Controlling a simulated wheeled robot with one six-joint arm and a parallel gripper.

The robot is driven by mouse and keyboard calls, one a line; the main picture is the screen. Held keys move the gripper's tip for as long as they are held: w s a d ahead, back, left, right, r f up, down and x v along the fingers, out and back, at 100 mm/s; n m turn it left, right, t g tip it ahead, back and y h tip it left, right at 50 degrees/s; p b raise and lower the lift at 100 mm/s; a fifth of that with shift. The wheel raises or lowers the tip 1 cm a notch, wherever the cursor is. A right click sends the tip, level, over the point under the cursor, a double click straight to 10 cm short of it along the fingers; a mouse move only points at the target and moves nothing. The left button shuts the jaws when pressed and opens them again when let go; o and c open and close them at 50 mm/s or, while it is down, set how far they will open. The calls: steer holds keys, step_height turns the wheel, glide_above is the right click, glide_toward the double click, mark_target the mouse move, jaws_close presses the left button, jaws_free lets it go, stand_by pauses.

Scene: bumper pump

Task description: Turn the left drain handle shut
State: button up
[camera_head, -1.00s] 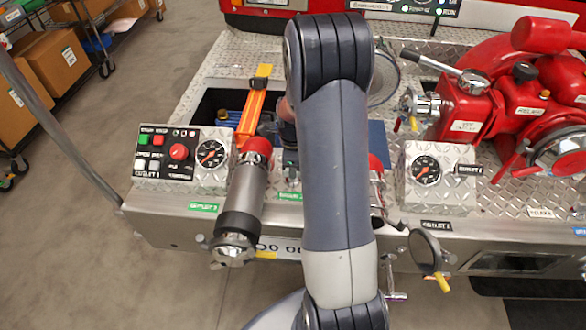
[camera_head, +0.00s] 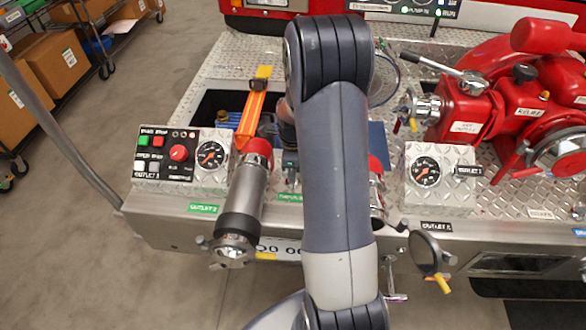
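My arm crosses the middle of the view and hides much of the bumper's centre. What looks like part of my gripper (camera_head: 290,158) shows left of the arm, above the deck edge near a green label; its fingertips are not clear. I cannot make out whether it touches anything. The left outlet pipe (camera_head: 241,205), with a red collar and a metal cap, juts over the front edge left of the gripper. A small T-shaped handle (camera_head: 397,298) hangs under the bumper right of the arm. No left drain handle can be made out for certain.
A control box (camera_head: 165,155) and a gauge (camera_head: 211,155) stand at left. A second gauge box (camera_head: 425,172) and the red pump (camera_head: 505,110) stand at right.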

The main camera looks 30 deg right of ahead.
step_height(320, 180, up, 11)
stand_by(0.4)
steer(key=shift+f, duration=0.2)
step_height(320, 180, down, 11)
steer(key=shift+r, duration=0.2)
stand_by(0.4)
stand_by(0.3)
